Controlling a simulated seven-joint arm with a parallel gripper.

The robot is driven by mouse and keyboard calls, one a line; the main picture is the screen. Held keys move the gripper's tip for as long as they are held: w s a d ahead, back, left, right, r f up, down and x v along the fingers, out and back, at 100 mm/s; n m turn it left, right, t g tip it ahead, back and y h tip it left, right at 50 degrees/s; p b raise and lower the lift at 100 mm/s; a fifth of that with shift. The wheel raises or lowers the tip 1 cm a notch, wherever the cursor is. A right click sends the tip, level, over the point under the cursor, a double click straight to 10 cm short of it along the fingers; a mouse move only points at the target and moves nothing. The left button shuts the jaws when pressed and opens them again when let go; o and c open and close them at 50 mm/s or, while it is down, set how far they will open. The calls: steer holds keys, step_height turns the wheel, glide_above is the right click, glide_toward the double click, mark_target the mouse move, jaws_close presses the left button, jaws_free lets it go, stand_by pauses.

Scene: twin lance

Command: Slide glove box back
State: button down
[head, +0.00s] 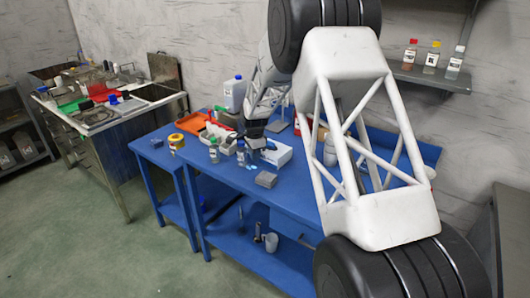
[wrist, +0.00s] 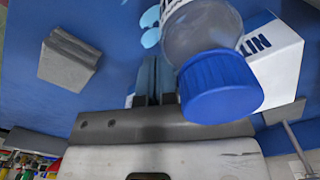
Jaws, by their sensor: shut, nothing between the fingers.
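The glove box (head: 279,153) is a white box on the blue table in the head view, with light-blue glove material (head: 269,145) at its near left side. In the wrist view the white box (wrist: 276,60) is at the right, with blue "NIT" lettering, partly hidden by a bottle. My gripper (head: 256,146) is low over the table, just left of the box. In the wrist view its fingers (wrist: 155,68) are shut together with nothing between them. Light-blue glove material (wrist: 150,26) shows beyond the fingertips. I cannot tell whether the fingers touch the box.
A clear bottle with a blue cap (wrist: 219,85) stands close beside the fingers. A grey block (head: 266,179) lies near the table's front edge. Bare tabletop (head: 300,195) lies right of the block.

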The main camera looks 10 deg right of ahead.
steer(key=shift+f, duration=0.9)
stand_by(0.6)
steer(key=shift+r, duration=0.3)
steer(key=shift+w+d, duration=0.2)
stand_by(0.6)
steer(key=shift+w+d, duration=0.45)
steer(key=shift+w, duration=0.05)
steer(key=shift+w+d, duration=0.15)
steer(key=shift+w, duration=0.05)
stand_by(0.4)
steer(key=shift+w+d, duration=0.55)
steer(key=shift+w+d, duration=0.1)
steer(key=shift+w, duration=0.05)
stand_by(0.4)
steer(key=shift+w+d, duration=0.55)
steer(key=shift+w, duration=0.05)
steer(key=shift+w+d, duration=0.15)
steer(key=shift+w, duration=0.05)
stand_by(0.3)
